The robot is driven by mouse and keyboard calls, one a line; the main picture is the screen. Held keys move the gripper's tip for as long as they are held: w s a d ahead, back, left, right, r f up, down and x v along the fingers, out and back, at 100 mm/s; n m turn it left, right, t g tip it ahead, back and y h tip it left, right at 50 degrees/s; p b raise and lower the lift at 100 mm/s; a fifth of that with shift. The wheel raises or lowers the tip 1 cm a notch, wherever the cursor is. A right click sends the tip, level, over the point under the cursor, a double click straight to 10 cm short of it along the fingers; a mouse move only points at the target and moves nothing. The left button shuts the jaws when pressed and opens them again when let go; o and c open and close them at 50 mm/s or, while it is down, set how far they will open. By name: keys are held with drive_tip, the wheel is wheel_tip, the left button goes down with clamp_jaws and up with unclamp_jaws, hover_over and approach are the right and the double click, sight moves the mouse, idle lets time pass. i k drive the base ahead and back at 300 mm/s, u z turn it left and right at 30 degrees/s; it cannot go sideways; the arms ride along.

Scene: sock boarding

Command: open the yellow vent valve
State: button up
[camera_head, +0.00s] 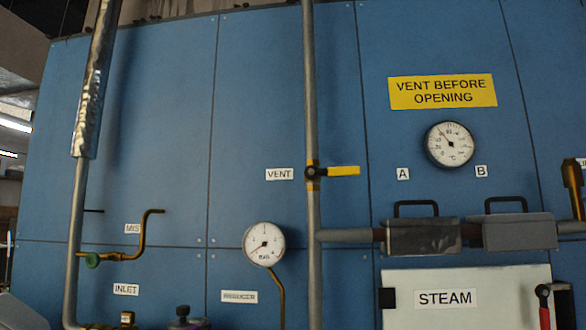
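The yellow vent valve lever (343,171) sits on the vertical grey pipe (311,110) at the centre of the head view. It points right, lying horizontally across the line of the pipe. Its dark hub (312,173) is on a brass-coloured body on the pipe. A white VENT label (279,174) is just left of it. A yellow sign (443,91) reading "VENT BEFORE OPENING" is at the upper right. My gripper does not show in this view.
A pressure gauge (264,244) is left below the valve, a thermometer (450,144) to its right. Two grey covers with black handles (416,207) sit on the horizontal pipe at right. A white STEAM door (465,290) is below. The space before the lever looks clear.

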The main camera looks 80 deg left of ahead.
sight(311, 172)
drive_tip(key=u, duration=3.1)
drive_tip(key=i, duration=0.3)
drive_tip(key=u, duration=0.2)
